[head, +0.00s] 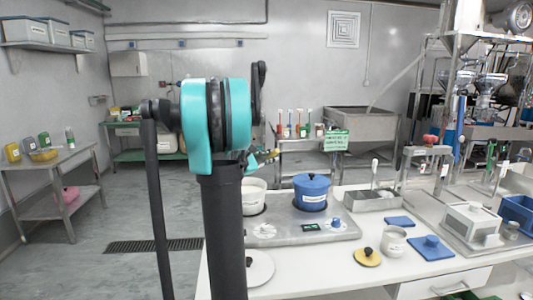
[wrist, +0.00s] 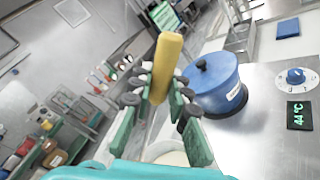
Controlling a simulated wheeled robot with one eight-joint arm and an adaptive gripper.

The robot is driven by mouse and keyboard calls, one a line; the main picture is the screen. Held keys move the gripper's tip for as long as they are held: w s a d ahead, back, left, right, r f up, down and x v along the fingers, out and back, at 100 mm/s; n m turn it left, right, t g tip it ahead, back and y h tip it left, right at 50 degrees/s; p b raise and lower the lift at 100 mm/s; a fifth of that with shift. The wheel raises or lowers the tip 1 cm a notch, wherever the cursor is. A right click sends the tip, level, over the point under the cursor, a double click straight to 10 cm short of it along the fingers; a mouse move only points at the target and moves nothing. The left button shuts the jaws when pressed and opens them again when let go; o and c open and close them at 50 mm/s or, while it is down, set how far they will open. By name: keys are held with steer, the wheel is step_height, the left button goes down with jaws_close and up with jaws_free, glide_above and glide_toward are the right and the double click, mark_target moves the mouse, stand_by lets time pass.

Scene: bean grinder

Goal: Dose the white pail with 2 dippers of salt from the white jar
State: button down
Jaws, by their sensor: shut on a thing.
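My gripper (wrist: 162,97) is shut on the yellow handle (wrist: 168,62) of what looks like the dipper. The dipper's scoop end is hidden, so I cannot tell if it holds salt. The white pail (head: 252,203) stands at the left of the steel cooktop in the head view, partly behind my arm. A pale rim below the fingers in the wrist view (wrist: 172,158) looks like the pail, with my gripper above it. A small white jar (head: 393,242), apparently lidless, stands on the white table right of the cooktop. In the head view my arm mostly hides my gripper.
A lidded blue pot (head: 312,193) stands right of the pail, close to my gripper in the wrist view (wrist: 215,85).

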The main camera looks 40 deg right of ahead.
steer(key=shift+s+f, duration=0.3)
steer(key=shift+s, duration=0.05)
steer(key=shift+s+d+f+m, duration=0.1)
steer(key=shift+s+f+m, duration=0.3)
steer(key=shift+f+m, duration=0.4)
steer(key=shift+s+d+f+m, duration=0.1)
steer(key=shift+s+f+m, duration=0.4)
steer(key=shift+f, duration=0.45)
steer(key=shift+s+d+f+m, duration=0.1)
steer(key=shift+s+f+m, duration=0.2)
steer(key=shift+f+m, duration=0.55)
steer(key=w+r+n, duration=0.3)
steer(key=r+n, duration=0.1)
steer(key=r, duration=0.1)
steer(key=w+a+r+n, duration=0.1)
steer(key=w+r+n, duration=0.1)
steer(key=r, duration=0.1)
steer(key=shift+w+r+n, duration=0.2)
steer(key=shift+w+n, duration=0.1)
steer(key=shift+n, duration=0.05)
steer(key=w+a+r+n, duration=0.1)
steer(key=w+r+n, duration=0.2)
steer(key=w+n, duration=0.4)
steer(key=shift+w+a+r+g+h, duration=0.2)
steer(key=shift+w+r+g+h, duration=0.15)
steer(key=shift+w, duration=0.8)
